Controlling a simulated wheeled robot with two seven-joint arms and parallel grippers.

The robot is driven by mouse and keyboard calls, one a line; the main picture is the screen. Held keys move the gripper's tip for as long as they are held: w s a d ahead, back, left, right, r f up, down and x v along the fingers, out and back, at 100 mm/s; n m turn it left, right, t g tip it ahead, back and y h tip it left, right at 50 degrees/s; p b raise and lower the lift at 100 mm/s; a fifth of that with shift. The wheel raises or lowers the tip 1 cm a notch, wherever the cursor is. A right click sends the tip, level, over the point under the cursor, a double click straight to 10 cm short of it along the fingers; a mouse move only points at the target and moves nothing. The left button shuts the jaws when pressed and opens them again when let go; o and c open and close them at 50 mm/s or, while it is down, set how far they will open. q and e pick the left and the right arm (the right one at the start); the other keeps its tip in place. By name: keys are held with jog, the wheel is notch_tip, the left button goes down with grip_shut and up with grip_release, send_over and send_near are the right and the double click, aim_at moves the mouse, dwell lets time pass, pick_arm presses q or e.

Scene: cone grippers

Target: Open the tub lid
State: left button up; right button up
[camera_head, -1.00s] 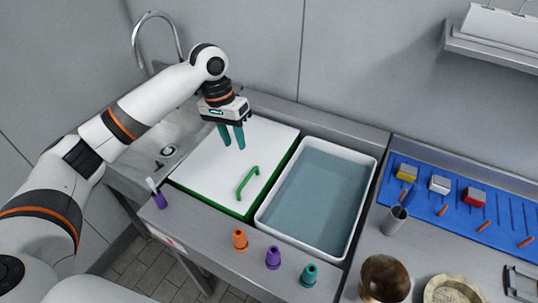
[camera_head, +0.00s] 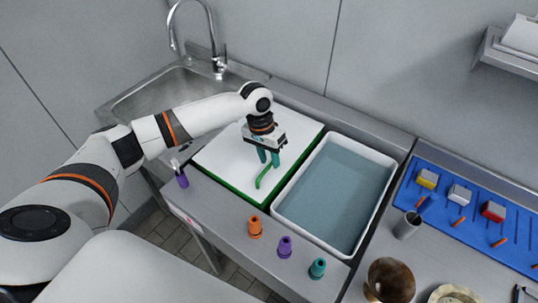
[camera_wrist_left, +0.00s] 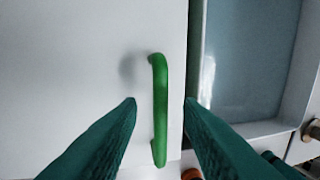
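The tub lid (camera_head: 225,157) is a flat white panel with a green edge, lying flat and closed on the counter left of the open basin. Its green handle (camera_head: 268,171) is an arched bar near the lid's right side. In the left wrist view the handle (camera_wrist_left: 159,110) lies between my two teal fingers. My left gripper (camera_head: 269,157) is open above the handle, with a finger on each side; whether it touches the handle cannot be told. My left gripper also fills the lower part of the wrist view (camera_wrist_left: 160,103). My right gripper is not in view.
A white basin of water (camera_head: 278,208) stands right of the lid. Orange (camera_head: 255,227), purple (camera_head: 285,247) and teal (camera_head: 317,268) cones stand along the front edge. A sink (camera_head: 140,105) and tap are behind left.

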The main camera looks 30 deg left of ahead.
pick_arm(q)
jog(key=shift+f, duration=0.1)
grip_shut()
jog(key=shift+d+r, duration=0.1)
jog(key=shift+r, duration=0.1)
